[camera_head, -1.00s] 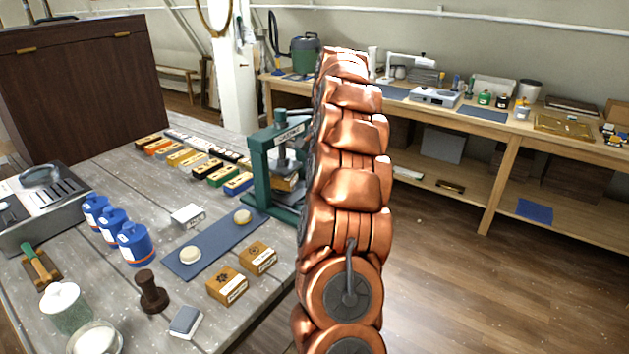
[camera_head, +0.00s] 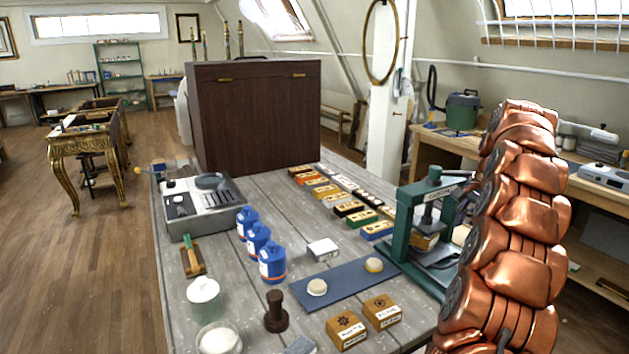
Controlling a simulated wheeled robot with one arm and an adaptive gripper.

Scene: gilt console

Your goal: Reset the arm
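My copper-coloured arm stands raised at the right of the head view, leaning slightly right toward its top. It covers part of the table's right edge and the bench behind. My gripper is not in view, so its fingers cannot be seen. The grey plank table (camera_head: 215,272) lies to the left of my arm. The green press (camera_head: 408,225) stands on the table close beside the arm in the picture; I cannot tell the gap between them.
A dark wooden cabinet (camera_head: 255,120) stands at the table's far end. Blue bottles (camera_head: 258,240), stamp blocks (camera_head: 346,329), a dark stamp (camera_head: 276,312) and a blue mat (camera_head: 335,287) crowd the table. A gilt console (camera_head: 78,148) stands far left. The wooden floor (camera_head: 90,280) at left is clear.

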